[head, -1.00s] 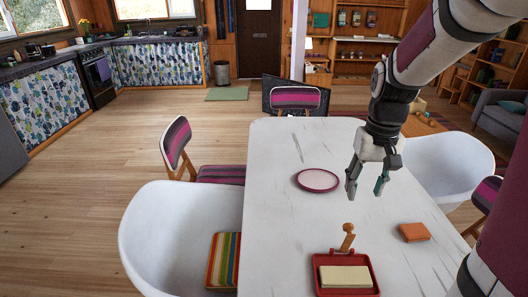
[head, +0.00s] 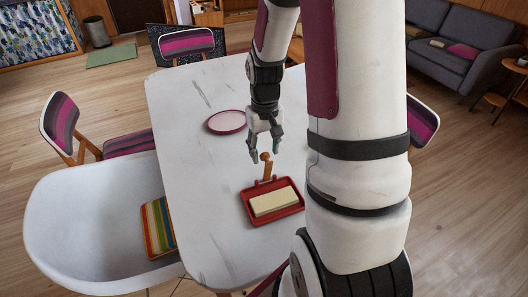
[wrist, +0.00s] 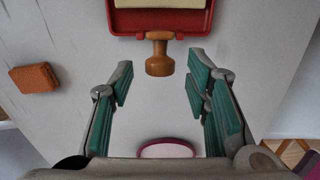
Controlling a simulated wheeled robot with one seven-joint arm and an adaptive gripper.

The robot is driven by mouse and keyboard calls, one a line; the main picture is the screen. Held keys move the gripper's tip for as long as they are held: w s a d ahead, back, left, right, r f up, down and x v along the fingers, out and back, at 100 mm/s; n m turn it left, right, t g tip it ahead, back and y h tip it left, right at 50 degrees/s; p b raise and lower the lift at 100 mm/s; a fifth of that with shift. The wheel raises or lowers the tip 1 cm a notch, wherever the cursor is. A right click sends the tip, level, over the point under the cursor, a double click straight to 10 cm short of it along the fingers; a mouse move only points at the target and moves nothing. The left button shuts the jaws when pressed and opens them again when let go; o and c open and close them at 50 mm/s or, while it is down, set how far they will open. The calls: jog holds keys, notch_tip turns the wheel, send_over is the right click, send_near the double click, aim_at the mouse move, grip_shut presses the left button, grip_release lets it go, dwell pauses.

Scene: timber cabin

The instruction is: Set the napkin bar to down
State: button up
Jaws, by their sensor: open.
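The napkin holder is a red tray (head: 246,209) with a cream napkin stack (head: 274,202) in it, on the white table. Its wooden bar (head: 267,167) stands up at the tray's far edge, ending in a round knob. In the wrist view the bar (wrist: 159,56) shows end-on at the top centre, beside the red tray (wrist: 125,24). My gripper (head: 267,158) is above the table at the bar, pointing down. In the wrist view its teal-padded fingers (wrist: 160,90) are wide apart, one to each side of the bar's line, with nothing between the pads.
A pink-rimmed plate (head: 226,122) lies on the table behind the holder. An orange block (wrist: 35,78) lies to one side in the wrist view. My arm hides the table's right part.

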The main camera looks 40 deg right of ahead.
jog(key=shift+f, duration=0.75)
grip_shut()
